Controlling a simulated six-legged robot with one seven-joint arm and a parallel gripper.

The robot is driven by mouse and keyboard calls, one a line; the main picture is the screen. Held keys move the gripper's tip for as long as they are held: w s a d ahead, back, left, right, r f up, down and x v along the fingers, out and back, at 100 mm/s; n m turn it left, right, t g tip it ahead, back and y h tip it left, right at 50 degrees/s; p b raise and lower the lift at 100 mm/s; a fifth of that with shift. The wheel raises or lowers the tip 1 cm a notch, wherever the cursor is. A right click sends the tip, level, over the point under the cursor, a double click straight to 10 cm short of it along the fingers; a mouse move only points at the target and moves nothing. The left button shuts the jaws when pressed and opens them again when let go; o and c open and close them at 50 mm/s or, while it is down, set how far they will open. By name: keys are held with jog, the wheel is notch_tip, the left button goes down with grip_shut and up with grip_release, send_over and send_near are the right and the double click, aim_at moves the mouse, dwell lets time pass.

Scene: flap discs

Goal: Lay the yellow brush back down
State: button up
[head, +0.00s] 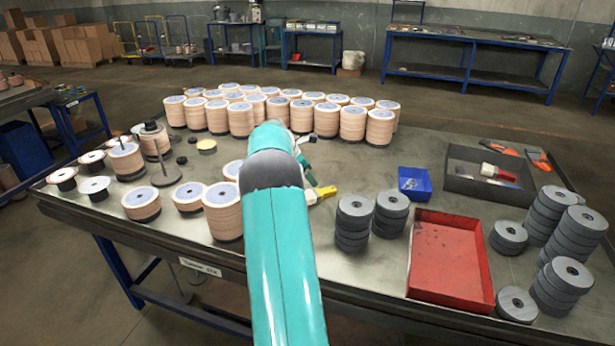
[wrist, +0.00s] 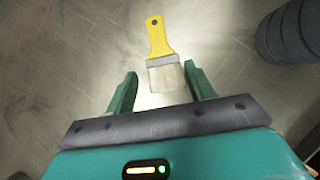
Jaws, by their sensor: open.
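The yellow brush (head: 326,191) appears to lie on the metal table (head: 420,165), just right of my arm in the head view. In the wrist view the brush (wrist: 160,42) has its yellow handle pointing away from my gripper and its pale bristles towards it. My gripper (wrist: 160,71) is open, with one green finger on each side of the bristle end and a visible gap to both.
Grey disc stacks (head: 353,222) stand close right of the brush. A red tray (head: 450,258) and a small blue bin (head: 414,183) are farther right. Tan disc stacks (head: 223,211) stand left of my arm, with a long row (head: 240,118) behind.

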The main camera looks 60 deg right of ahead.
jog(key=v, duration=1.3)
jog(key=shift+r, duration=0.2)
jog(key=shift+a, duration=0.1)
jog(key=w+a+r+m+t, duration=0.2)
jog(key=a+r, duration=0.1)
jog(key=a, duration=0.8)
jog(key=w+a+r+m+t+y, duration=0.1)
jog(key=a+r+t, duration=0.15)
jog(key=a, duration=0.75)
jog(key=w+a+r+m+t, duration=0.15)
jog(key=a+r, duration=0.25)
jog(key=a, duration=0.7)
jog(key=s+a+f+m+t+y, duration=0.1)
jog(key=s+a+f+m, duration=0.1)
jog(key=s+a, duration=0.3)
jog(key=s+a+f+m+t+y, duration=0.1)
jog(key=s+a, duration=0.4)
jog(key=a, duration=0.8)
jog(key=s+a+f+m+t+y, duration=0.1)
jog(key=s+a+f+m+y, duration=0.1)
jog(key=s+a, duration=0.3)
jog(key=a+f+m, duration=0.1)
jog(key=a, duration=0.3)
jog(key=shift+f, duration=0.4)
jog(key=shift+s, duration=0.15)
